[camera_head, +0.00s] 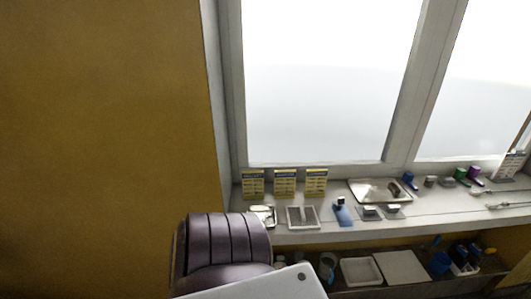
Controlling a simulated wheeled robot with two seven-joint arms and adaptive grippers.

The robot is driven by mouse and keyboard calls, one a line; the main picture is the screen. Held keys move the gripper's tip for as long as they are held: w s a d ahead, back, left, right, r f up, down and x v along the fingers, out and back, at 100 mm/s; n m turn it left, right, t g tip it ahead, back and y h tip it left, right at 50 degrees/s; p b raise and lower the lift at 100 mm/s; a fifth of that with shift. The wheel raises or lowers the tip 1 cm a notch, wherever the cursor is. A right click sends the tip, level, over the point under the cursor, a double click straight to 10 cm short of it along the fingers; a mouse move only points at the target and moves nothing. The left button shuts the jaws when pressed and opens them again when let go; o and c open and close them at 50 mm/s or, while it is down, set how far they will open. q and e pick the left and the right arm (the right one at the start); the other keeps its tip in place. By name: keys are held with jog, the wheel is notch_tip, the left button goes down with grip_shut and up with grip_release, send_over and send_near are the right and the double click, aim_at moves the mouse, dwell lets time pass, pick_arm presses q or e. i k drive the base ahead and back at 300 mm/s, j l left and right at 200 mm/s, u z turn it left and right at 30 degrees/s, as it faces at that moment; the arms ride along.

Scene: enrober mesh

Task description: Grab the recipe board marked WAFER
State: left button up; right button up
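Three yellow boards with dark blue header strips stand upright side by side at the back of the white window ledge: a left board (253,184), a middle board (285,183) and a right board (316,183). Their lettering is too small to read, so I cannot tell which is marked WAFER. Neither of my grippers shows in the head view.
The ledge (460,212) also holds a white-framed tray (303,217), a blue tool (342,212), a larger tray (380,190) and several small items. A lower shelf holds a white bin (361,271) and blue containers (464,260). A yellow wall (100,140) stands left.

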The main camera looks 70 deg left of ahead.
aim_at(284, 180)
jog(key=u, duration=2.2)
